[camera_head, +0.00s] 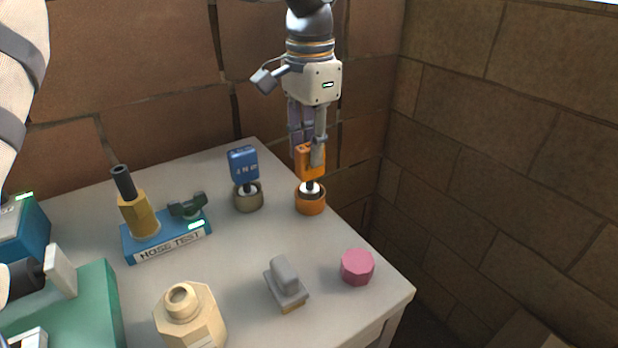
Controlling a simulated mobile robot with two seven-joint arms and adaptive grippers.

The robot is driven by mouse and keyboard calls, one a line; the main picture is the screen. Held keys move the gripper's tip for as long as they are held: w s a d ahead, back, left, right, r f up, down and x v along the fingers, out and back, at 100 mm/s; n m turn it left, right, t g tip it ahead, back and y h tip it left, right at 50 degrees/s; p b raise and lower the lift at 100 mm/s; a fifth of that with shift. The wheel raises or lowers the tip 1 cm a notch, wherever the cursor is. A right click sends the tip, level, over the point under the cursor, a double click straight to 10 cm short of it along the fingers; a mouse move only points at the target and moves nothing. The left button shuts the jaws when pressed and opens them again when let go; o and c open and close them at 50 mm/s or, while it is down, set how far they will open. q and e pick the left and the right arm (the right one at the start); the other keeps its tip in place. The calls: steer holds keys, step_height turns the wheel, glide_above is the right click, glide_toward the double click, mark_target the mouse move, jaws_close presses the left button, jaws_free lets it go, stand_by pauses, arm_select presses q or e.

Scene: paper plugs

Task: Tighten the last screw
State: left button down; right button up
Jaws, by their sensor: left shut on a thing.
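My left gripper (308,156) hangs down from the top of the head view, over the far right part of the table. It is shut on the orange block-shaped handle (303,163) of a screw. The handle stands upright above a round orange base (311,203), with a white and dark piece between them. The fingers hide part of the handle. To its left, a similar screw with a blue handle (243,164) stands in a brownish round base (248,201). I cannot tell how deep either one sits. My right gripper is not in view.
A blue "NOSE TEST" block (168,240) with a brass-coloured nozzle (138,216) stands left. A beige hexagonal piece (191,320), a grey piece (286,284) and a pink piece (358,266) stand in front. Brick walls (140,50) close off the back and right.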

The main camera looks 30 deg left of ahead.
arm_select(q)
steer(key=shift+r, duration=2.85)
